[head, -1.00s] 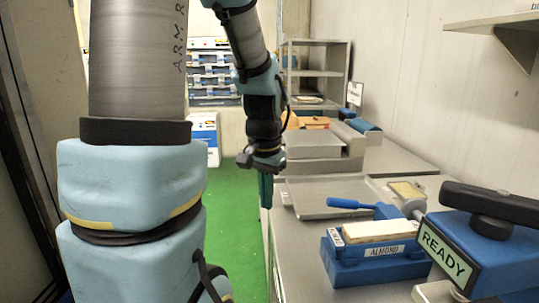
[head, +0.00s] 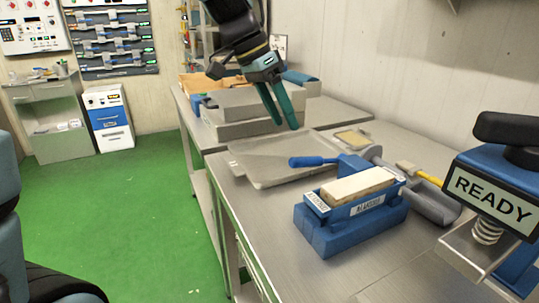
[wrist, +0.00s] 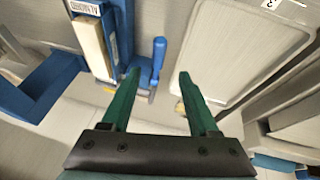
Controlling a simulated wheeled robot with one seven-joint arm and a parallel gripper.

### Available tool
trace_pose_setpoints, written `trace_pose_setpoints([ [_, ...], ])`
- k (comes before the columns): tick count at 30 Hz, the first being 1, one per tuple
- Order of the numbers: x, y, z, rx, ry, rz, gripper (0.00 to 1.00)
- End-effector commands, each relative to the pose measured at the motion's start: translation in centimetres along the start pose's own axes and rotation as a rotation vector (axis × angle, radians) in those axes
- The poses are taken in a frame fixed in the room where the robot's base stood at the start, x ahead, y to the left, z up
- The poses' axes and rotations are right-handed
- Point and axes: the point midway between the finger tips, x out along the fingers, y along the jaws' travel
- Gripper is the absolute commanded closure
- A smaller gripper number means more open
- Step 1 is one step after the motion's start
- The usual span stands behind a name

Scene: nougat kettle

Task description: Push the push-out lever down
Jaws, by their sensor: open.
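The push-out lever (head: 312,161) is a blue rod with a rounded handle, sticking out to the left from the blue mould block (head: 345,220). A pale bar lies in the block. In the wrist view the lever (wrist: 159,58) points up, just beyond the gap between my fingertips. My gripper (head: 285,126) has two green fingers, pointing down above the tray behind the lever. In the wrist view my gripper (wrist: 160,75) is open and empty, with its left finger close to the mould block. I cannot tell whether it touches anything there.
A metal tray (head: 262,175) lies behind the lever on the steel bench. A blue press with a READY sign (head: 494,199) stands at the right. The bench front is clear.

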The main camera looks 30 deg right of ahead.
Motion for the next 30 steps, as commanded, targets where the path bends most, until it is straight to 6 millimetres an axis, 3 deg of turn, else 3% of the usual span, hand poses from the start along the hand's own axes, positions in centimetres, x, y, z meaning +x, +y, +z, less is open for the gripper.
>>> trace_pose_setpoints([
  [5, 1.3, 0.6, -0.6, 0.029, 0.002, 0.015, 0.39],
  [18, 8.9, 0.6, -0.5, 0.024, 0.001, 0.013, 0.39],
  [24, 10.5, 0.6, -0.5, 0.024, 0.002, 0.010, 0.39],
  [30, 10.8, 0.5, -0.5, 0.024, 0.003, 0.009, 0.39],
])
